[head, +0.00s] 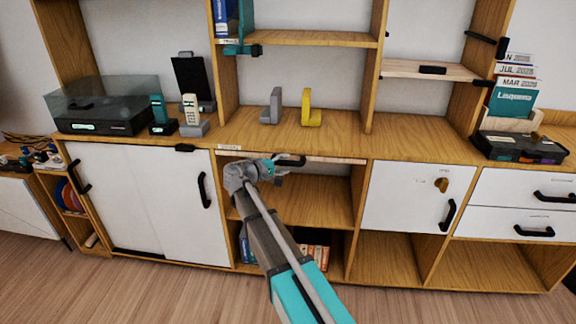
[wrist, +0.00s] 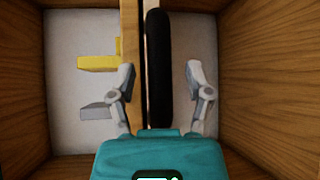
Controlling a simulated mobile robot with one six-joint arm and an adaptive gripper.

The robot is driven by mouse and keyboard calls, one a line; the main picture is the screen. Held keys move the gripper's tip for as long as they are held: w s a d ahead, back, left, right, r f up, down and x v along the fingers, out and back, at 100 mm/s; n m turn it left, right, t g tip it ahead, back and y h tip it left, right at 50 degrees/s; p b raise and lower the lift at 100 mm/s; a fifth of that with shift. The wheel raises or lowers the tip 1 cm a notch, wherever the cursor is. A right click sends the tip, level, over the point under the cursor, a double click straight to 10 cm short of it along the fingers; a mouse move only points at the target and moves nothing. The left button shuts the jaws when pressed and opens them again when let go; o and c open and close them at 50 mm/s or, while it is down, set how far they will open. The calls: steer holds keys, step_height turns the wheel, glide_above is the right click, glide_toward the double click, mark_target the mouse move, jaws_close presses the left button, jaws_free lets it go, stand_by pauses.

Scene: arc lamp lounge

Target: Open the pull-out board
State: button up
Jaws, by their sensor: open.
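The pull-out board (head: 335,160) shows as a thin pale front edge just under the countertop, above an open compartment. Its black bar handle (head: 291,161) is on that edge, partly hidden by my gripper in the head view. In the wrist view the dark handle (wrist: 158,70) runs upright in the picture, beside the board's pale edge (wrist: 143,50). My gripper (wrist: 162,85) is open and empty, with one finger on either side of the handle in the picture. Neither finger visibly touches it. In the head view my gripper (head: 272,166) is at the handle's left end.
On the counter (head: 345,133) above stand a grey bookend (head: 272,105) and a yellow bookend (head: 309,110). A sliding white door (head: 190,200) is left of the open compartment (head: 315,198). A white door with a key (head: 400,198) is to the right. Books (head: 315,250) stand in the lower compartment.

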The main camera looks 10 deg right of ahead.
steer(key=shift+w+d+f, duration=0.1)
steer(key=shift+w+d, duration=0.15)
steer(key=shift+d, duration=0.3)
jaws_close()
steer(key=shift+d, duration=0.2)
steer(key=shift+s+a, duration=0.15)
steer(key=shift+a, duration=0.05)
